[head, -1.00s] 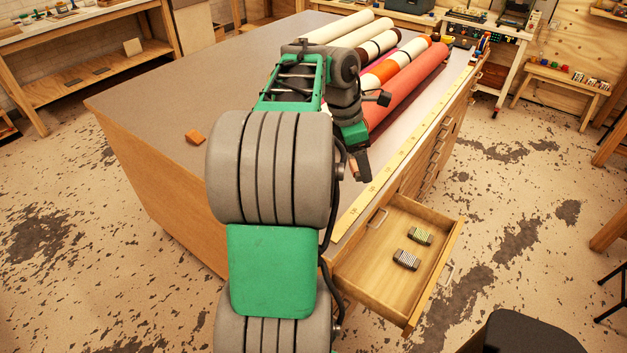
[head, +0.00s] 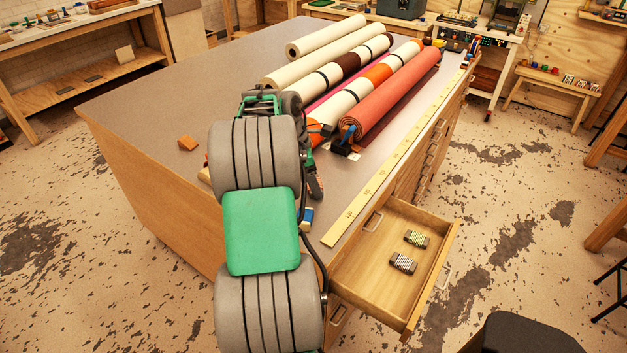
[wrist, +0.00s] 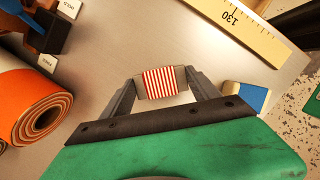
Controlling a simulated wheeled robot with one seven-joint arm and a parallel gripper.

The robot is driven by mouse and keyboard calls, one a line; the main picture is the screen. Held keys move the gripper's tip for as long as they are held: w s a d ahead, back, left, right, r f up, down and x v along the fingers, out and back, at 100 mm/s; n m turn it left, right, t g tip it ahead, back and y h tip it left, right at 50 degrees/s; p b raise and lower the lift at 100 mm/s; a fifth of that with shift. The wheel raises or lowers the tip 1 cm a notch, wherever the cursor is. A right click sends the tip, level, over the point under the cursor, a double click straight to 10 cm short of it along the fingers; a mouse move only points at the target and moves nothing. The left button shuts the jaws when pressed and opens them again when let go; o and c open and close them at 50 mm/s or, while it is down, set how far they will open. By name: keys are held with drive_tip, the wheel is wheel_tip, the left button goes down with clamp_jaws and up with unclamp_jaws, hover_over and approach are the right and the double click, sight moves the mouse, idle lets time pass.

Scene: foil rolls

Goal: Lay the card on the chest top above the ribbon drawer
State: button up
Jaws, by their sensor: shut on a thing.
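My gripper (wrist: 161,82) is shut on a small card wound with red and white striped ribbon (wrist: 161,83). In the wrist view the card sits between the two fingers, over the grey chest top (wrist: 190,45). In the head view my arm hides the card, and only part of the gripper shows beside the arm. The chest top (head: 235,65) is broad and grey. The ribbon drawer (head: 375,275) stands open at the near right end of the chest. Two striped ribbon cards lie in it, one greenish (head: 416,239) and one grey and white (head: 403,263).
A yellow ruler (head: 385,177) runs along the right edge of the top. Several rolls lie behind, including a coral roll (head: 400,95). A blue and pale block (head: 307,216) lies near my gripper. An orange wedge (head: 187,143) sits to the left. Bare top lies left of the ruler.

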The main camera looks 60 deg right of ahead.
drive_tip(key=o, duration=1.3)
drive_tip(key=shift+f, duration=0.1)
drive_tip(key=shift+o, duration=0.2)
drive_tip(key=p+v, duration=0.4)
drive_tip(key=v, duration=0.8)
drive_tip(key=w+a+r+m+t+h, duration=0.15)
drive_tip(key=w+a+r, duration=0.25)
drive_tip(key=w+a, duration=0.65)
drive_tip(key=s+a+f+m+t+y, duration=0.1)
drive_tip(key=a+f+m+t, duration=0.1)
drive_tip(key=a, duration=1.6)
drive_tip(key=s+a+f+m+t+y, duration=0.2)
drive_tip(key=a+f+m+t, duration=0.1)
drive_tip(key=a, duration=1.5)
drive_tip(key=shift+a+b, duration=0.2)
drive_tip(key=shift+b, duration=0.1)
